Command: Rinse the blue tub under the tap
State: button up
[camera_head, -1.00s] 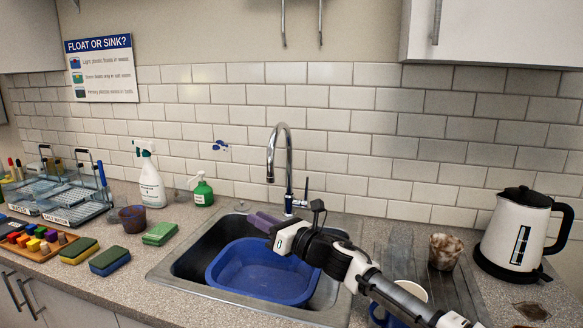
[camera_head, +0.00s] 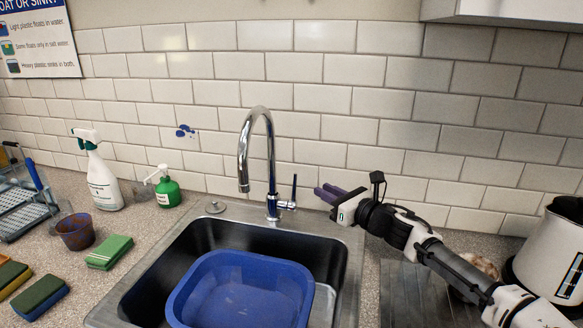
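The blue tub (camera_head: 240,268) sits in the metal sink basin (camera_head: 140,290), under the tap's spout. Its inside looks empty, with pale smears on the blue floor. The chrome tap (camera_head: 262,125) rises behind the basin, and its lever handle (camera_head: 293,190) stands upright on the right of its base. I see no water stream below the spout.
A spray bottle (camera_head: 101,180), green soap bottle (camera_head: 168,190), brownish cup (camera_head: 75,232) and green sponge (camera_head: 110,252) stand left of the sink. More sponges (camera_head: 40,297) lie at lower left. A white kettle (camera_head: 560,245) stands at right, beside the ribbed drainer (camera_head: 415,300).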

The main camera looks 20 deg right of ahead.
jog(key=p, duration=0.5)
send_over(293, 192)
jog(key=w, duration=0.2)
jog(key=shift+r, duration=0.1)
grip_shut()
